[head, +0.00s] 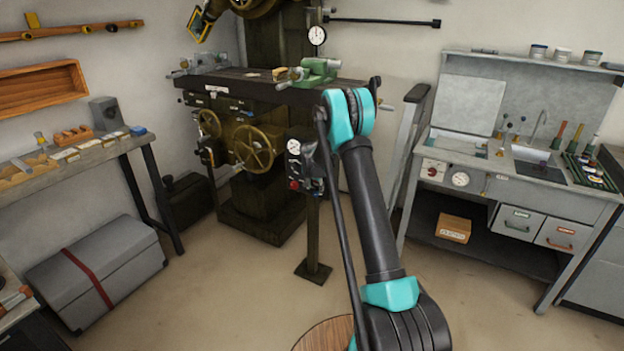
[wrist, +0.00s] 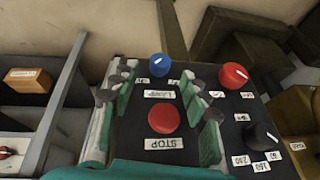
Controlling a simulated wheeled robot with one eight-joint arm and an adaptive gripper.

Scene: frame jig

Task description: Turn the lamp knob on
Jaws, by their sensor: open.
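A dark control panel (wrist: 185,155) fills the middle of the wrist view, with its labels upside down. A blue knob (wrist: 161,65) with a white pointer line sits near the panel's far edge. The label below it (wrist: 164,94) appears to read LAMP; the small labels beside it are too blurred to read. My gripper (wrist: 157,74) is open and empty, its green-padded fingers on either side of the blue knob. I cannot tell whether they touch it.
A red STOP button (wrist: 164,117) lies between my fingers, nearer the palm. A red knob (wrist: 235,75) and a black knob (wrist: 262,135) are right of my right finger. The milling machine (head: 262,200) stands behind; a grey workbench (head: 455,165) is to the right.

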